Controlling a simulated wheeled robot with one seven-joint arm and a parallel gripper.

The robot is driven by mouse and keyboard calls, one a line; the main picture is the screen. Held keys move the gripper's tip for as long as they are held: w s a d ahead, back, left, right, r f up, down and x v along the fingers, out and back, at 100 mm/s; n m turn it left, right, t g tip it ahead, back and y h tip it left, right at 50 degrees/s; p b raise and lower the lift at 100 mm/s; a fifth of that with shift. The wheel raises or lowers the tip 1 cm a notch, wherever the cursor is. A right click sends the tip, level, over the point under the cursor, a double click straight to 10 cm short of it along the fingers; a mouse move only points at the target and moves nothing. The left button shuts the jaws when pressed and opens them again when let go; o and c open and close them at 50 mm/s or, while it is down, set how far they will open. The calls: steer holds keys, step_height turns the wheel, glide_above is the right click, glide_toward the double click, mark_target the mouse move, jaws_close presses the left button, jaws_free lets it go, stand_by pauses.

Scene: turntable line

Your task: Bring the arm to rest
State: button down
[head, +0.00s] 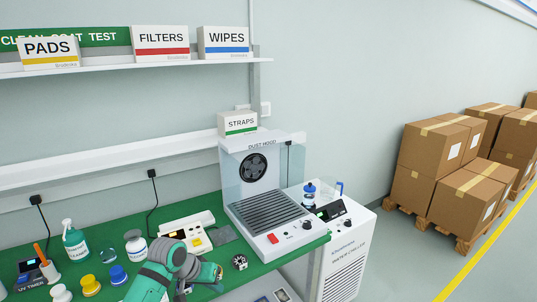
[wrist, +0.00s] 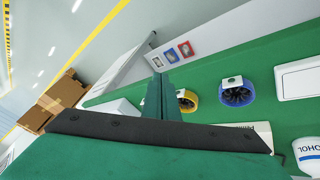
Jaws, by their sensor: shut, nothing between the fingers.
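My arm shows at the bottom of the head view as a green and grey link over the front of the green bench (head: 200,212). My gripper (head: 217,281) is at its right end, small and partly hidden by the arm. In the wrist view my gripper (wrist: 161,97) has its two green fingers together, with nothing between them. It appears to be above the bench, clear of the things on it. A small round black and white part (head: 240,262) lies just right of my gripper in the head view.
The dust hood (head: 265,215) stands right of my arm, with a water chiller (head: 347,262) beyond it. Bottles and jars (head: 118,275) stand to the left. The wrist view shows a blue-ringed wheel (wrist: 237,92) and a yellow-ringed one (wrist: 187,101). Boxes (head: 435,145) stand on pallets at right.

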steer(key=w+d+f+n+t+h, duration=0.15)
steer(key=d+t+h, duration=0.45)
steer(key=d, duration=2.1)
steer(key=s+d+f+n+t+y, duration=0.2)
steer(key=s+d+f+n+t, duration=0.15)
steer(key=s, duration=0.25)
steer(key=s+a+f+n+t+y, duration=0.1)
steer(key=s+a+f+y, duration=0.1)
steer(key=s, duration=0.6)
steer(key=s+a+f+y, duration=0.2)
steer(key=s+f+y, duration=0.1)
steer(key=s, duration=0.6)
steer(key=s+a+f+n+t+y, duration=0.1)
steer(key=s+a+f+y, duration=0.1)
steer(key=s, duration=0.6)
steer(key=s+a+r+m, duration=0.2)
steer(key=s+a+r, duration=0.1)
steer(key=s, duration=0.6)
steer(key=s+a+r+m, duration=0.3)
steer(key=s+a, duration=0.2)
steer(key=s, duration=0.4)
steer(key=shift+s+r+y, duration=0.15)
steer(key=shift+s+y, duration=0.2)
steer(key=shift+y, duration=0.05)
steer(key=shift+w+a, duration=0.1)
